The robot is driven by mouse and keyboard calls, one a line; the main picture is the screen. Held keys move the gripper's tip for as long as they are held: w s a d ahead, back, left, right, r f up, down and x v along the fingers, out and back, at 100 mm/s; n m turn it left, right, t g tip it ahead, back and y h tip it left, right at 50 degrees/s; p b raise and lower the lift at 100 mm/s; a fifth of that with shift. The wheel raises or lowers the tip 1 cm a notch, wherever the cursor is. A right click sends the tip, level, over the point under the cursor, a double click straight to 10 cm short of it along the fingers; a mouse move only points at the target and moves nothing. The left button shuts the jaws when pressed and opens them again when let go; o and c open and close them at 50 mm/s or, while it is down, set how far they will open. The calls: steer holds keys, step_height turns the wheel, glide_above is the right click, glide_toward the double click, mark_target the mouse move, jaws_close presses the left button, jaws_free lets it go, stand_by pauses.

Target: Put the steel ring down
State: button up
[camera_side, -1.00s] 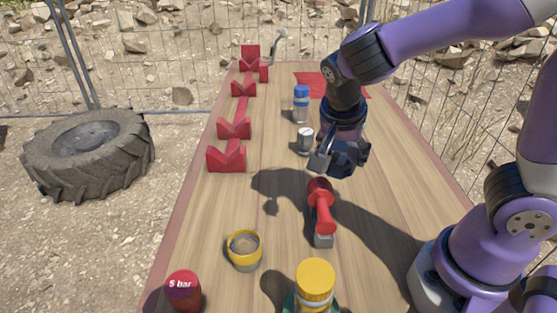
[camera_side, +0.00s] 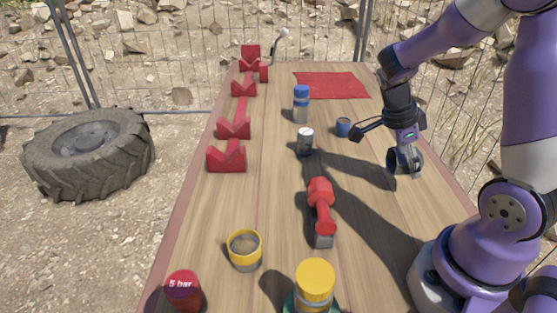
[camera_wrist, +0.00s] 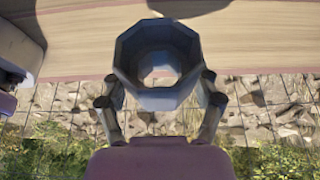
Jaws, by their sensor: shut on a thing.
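The steel ring (camera_wrist: 158,65) is a dark grey, faceted ring with an open middle. In the wrist view it sits between the two fingers of my gripper (camera_wrist: 160,90), which are shut on it. In the side view my gripper (camera_side: 405,158) hangs over the right side of the wooden table (camera_side: 282,215), and the ring (camera_side: 416,164) shows as a grey piece at its fingers. The ring looks held above the tabletop; the exact height is hard to tell.
A red mat (camera_side: 330,85) lies at the far end. Red V-blocks (camera_side: 227,156) line the left. Bare wood shows right of the tool.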

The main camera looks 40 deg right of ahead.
mark_target(398, 149)
steer(key=shift+d+f, duration=0.15)
steer(key=shift+f, duration=1.95)
steer(key=o, duration=1.4)
steer(key=shift+f, duration=0.1)
steer(key=v, duration=1.2)
steer(key=shift+f, duration=0.1)
steer(key=a+r+n+t+y, duration=0.1)
steer(key=a+n+t, duration=0.2)
steer(key=n, duration=0.6)
steer(key=a+r+n+t+y, duration=0.1)
steer(key=a+r+n+t, duration=0.1)
steer(key=a+n, duration=0.4)
steer(key=s+a+r+n+t+y, duration=0.1)
steer(key=a+n, duration=0.4)
steer(key=n, duration=0.7)
steer(key=shift+r+t, duration=0.75)
steer(key=shift+t, duration=0.65)
